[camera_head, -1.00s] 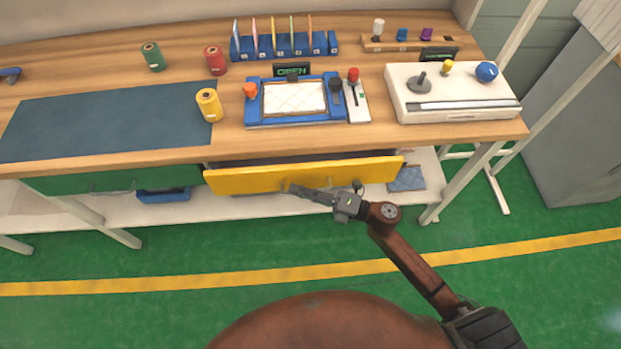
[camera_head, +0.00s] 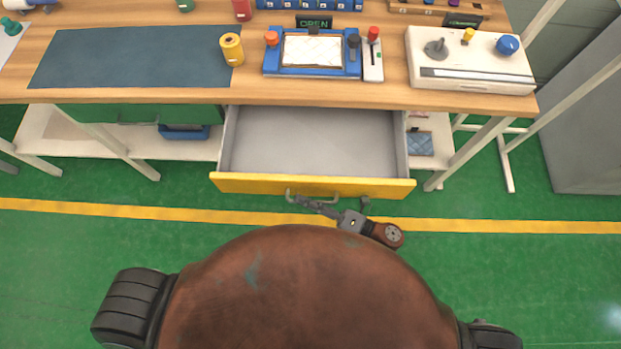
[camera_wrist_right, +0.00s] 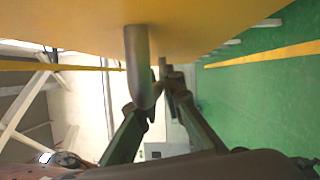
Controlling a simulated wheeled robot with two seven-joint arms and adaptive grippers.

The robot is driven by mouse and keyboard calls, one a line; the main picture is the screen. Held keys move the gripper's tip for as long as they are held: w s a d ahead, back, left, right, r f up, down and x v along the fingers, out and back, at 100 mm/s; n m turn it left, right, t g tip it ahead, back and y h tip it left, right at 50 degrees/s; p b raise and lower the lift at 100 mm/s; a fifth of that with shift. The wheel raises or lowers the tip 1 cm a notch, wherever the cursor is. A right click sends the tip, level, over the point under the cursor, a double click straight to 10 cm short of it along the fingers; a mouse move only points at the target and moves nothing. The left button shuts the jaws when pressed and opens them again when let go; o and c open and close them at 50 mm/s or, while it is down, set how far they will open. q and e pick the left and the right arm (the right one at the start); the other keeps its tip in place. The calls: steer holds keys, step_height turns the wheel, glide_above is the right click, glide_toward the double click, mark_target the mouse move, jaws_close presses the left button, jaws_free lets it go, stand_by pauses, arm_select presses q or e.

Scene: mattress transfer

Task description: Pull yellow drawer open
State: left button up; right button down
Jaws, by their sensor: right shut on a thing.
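The yellow drawer (camera_head: 235,183) is pulled well out from under the wooden workbench. Its grey inside looks empty. Its metal handle (camera_head: 289,196) is on the yellow front, partly hidden by my gripper. My right gripper (camera_head: 302,201) is at the handle, shut on it. In the right wrist view, the yellow drawer front (camera_wrist_right: 190,25) fills the top, and the handle (camera_wrist_right: 138,55) comes down between the fingers of my right gripper (camera_wrist_right: 152,100). My left gripper is not in view.
A green drawer (camera_head: 140,113) is closed to the left. The workbench (camera_head: 330,92) carries a blue tray fixture (camera_head: 300,72), a yellow spool (camera_head: 231,49), a dark mat (camera_head: 130,58) and a white control box (camera_head: 465,65). A lower shelf holds a blue bin (camera_head: 184,131). Green floor is clear in front.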

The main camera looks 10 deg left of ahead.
steer(key=c, duration=2)
jaws_free()
steer(key=shift+c, duration=0.2)
steer(key=shift+d, duration=0.1)
steer(key=v, duration=1.1)
steer(key=shift+s+d, duration=0.2)
steer(key=shift+d, duration=0.2)
steer(key=shift+f, duration=0.1)
